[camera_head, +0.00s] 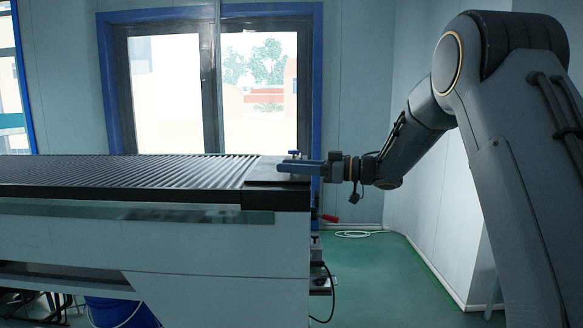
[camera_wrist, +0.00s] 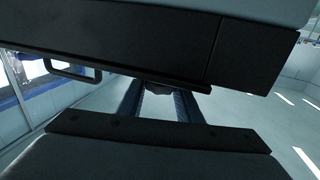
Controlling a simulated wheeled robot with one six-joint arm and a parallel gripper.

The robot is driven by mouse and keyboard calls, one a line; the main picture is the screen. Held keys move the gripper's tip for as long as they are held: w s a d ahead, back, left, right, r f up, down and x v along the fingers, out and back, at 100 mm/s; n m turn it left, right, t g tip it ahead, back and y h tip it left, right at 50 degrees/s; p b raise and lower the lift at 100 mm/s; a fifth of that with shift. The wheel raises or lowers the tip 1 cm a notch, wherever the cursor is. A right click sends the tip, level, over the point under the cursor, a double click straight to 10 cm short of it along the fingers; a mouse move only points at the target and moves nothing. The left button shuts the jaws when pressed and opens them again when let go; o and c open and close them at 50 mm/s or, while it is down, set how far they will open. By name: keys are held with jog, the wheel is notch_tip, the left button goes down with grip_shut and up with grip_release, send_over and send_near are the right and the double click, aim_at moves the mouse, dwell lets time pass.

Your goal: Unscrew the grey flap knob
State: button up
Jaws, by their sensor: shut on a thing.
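My gripper (camera_head: 290,167) reaches in from the right to the right end of the dark ribbed panel fixture (camera_head: 130,172) in the head view. Its blue fingers lie level with the panel's top edge. In the wrist view my gripper (camera_wrist: 158,98) has its two fingers on either side of a small dark part (camera_wrist: 157,88), which seems to be the flap knob. The fingers are shut on it, just under the edge of a dark panel. Most of the knob is hidden, and its grey colour does not show clearly.
A small blue-topped part (camera_head: 294,153) stands above my fingers. A black handle (camera_wrist: 72,72) shows in the wrist view. A white cable (camera_head: 355,234) lies on the green floor, which is mostly clear at right.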

jog(key=n+g+b, duration=0.1)
jog(key=n+g, duration=0.1)
jog(key=g, duration=0.1)
jog(key=n+g+b, duration=0.2)
jog(key=g, duration=0.1)
jog(key=shift+w+f+g, duration=0.15)
jog(key=shift+g, duration=0.25)
jog(key=n+g+b, duration=0.2)
jog(key=g, duration=0.1)
jog(key=shift+n, duration=0.3)
jog(key=shift+n+g+h+b, duration=0.3)
jog(key=shift+g+b, duration=0.05)
jog(key=shift+g, duration=0.25)
jog(key=shift+r, duration=0.35)
jog(key=o, duration=1.1)
jog(key=shift+f, duration=0.1)
jog(key=shift+c, duration=0.2)
jog(key=shift+r+b, duration=0.45)
jog(key=shift+r, duration=0.1)
notch_tip(320, 180, up, 9)
jog(key=shift+a+f+p, duration=0.1)
jog(key=shift+p, duration=1.05)
